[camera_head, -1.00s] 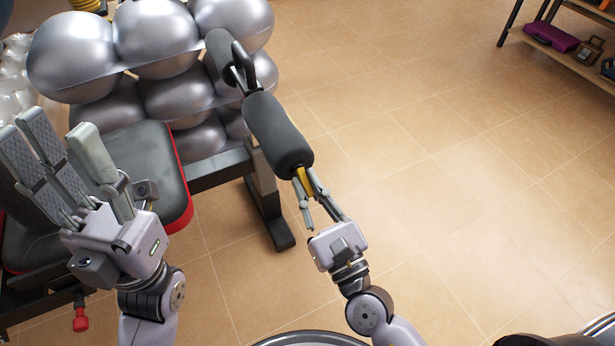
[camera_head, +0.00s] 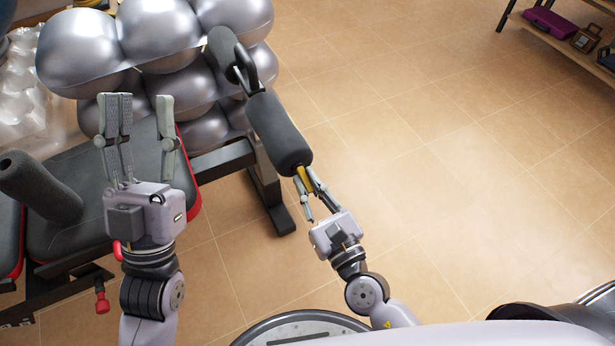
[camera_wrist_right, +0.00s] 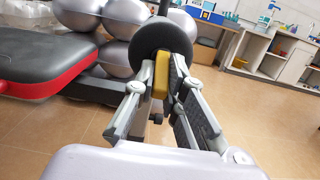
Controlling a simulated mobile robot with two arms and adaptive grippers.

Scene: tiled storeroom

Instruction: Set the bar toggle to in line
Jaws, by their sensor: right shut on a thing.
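The bar toggle (camera_head: 303,178) is a small yellow piece at the near end of a dark foam-padded bar (camera_head: 278,132). In the right wrist view the toggle (camera_wrist_right: 160,80) stands roughly upright in front of the round foam end (camera_wrist_right: 165,37). My right gripper (camera_head: 306,180) is shut on the toggle, with a finger on each side; it also shows in the right wrist view (camera_wrist_right: 163,78). The fingers partly hide the toggle. My left gripper (camera_head: 142,115) is open and empty, in front of the bench pad at the left, apart from the toggle.
A black and red weight bench (camera_head: 75,180) fills the left, with another foam roller (camera_head: 40,185) on it. Silver balls (camera_head: 160,35) are stacked behind. A shelf (camera_head: 560,35) stands far right. The tiled floor between is clear.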

